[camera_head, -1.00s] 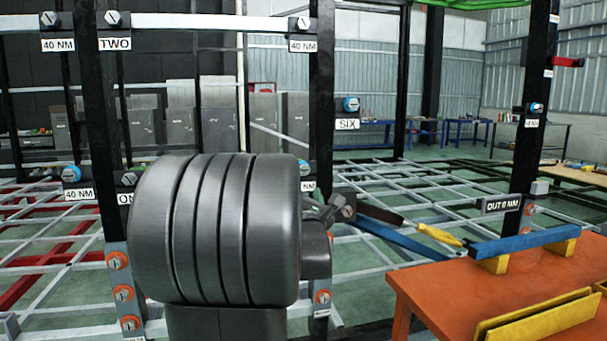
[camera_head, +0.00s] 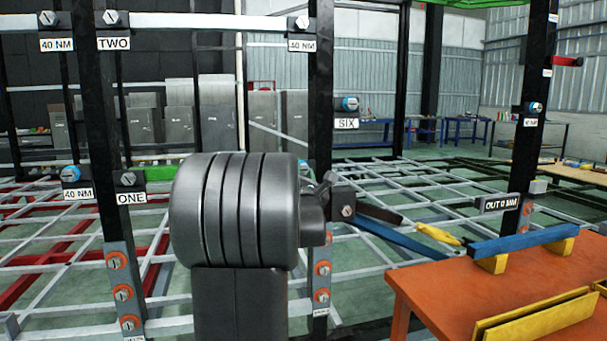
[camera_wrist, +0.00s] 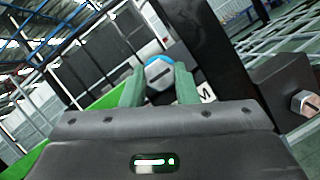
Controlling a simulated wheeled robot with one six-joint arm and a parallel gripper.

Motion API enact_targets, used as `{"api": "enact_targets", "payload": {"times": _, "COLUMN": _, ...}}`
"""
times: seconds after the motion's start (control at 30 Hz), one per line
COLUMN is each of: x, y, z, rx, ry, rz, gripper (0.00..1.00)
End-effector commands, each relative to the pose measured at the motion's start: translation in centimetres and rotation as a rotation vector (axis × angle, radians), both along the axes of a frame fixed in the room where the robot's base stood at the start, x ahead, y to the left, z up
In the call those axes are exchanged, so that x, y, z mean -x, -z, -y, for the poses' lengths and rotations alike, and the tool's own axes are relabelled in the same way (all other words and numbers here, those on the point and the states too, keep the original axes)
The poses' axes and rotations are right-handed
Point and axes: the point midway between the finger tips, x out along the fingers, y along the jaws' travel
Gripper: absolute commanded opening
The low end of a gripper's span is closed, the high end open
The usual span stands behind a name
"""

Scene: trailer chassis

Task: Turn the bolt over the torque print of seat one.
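The bolt with a blue ring (camera_head: 70,174) sits above a 40 NM print (camera_head: 78,194), left of the post. Beside it, a plain bolt on a dark block (camera_head: 128,179) has the label ONE (camera_head: 131,197) under it. In the wrist view, the slotted head of a blue-ringed bolt (camera_wrist: 160,74) shows between the green fingertips of my gripper (camera_wrist: 159,82). The fingers are apart, with a thin gap at the left of the head; contact on the right is unclear. Part of a white print (camera_wrist: 207,92) shows behind the right finger. My gripper is hidden in the head view.
In the wrist view, another bolt (camera_wrist: 303,102) on a dark block stands close at the right. Orange-ringed bolts (camera_head: 117,261) line the post lower down. An orange table (camera_head: 450,290) with blue and yellow parts stands at the right.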

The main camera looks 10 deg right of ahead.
Motion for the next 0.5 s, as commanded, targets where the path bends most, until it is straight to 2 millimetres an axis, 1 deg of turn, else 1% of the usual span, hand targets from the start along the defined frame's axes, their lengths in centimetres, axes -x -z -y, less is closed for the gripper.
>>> {"api": "enact_targets", "payload": {"times": 0.03, "x": 0.01, "y": 0.00, "z": 0.01, "rx": 0.000, "ry": 0.000, "rz": 0.000, "gripper": 0.12}}
{"api": "enact_targets", "payload": {"times": 0.07, "x": 0.01, "y": 0.00, "z": 0.01, "rx": 0.000, "ry": 0.000, "rz": 0.000, "gripper": 0.06}}
{"api": "enact_targets", "payload": {"times": 0.1, "x": 0.01, "y": 0.00, "z": 0.01, "rx": 0.000, "ry": 0.000, "rz": 0.000, "gripper": 0.04}}
{"api": "enact_targets", "payload": {"times": 0.33, "x": 0.03, "y": -0.04, "z": 0.00, "rx": -0.019, "ry": 0.000, "rz": 0.000, "gripper": 0.04}}
{"api": "enact_targets", "payload": {"times": 0.5, "x": 0.04, "y": -0.10, "z": -0.03, "rx": -0.083, "ry": 0.001, "rz": -0.001, "gripper": 0.04}}
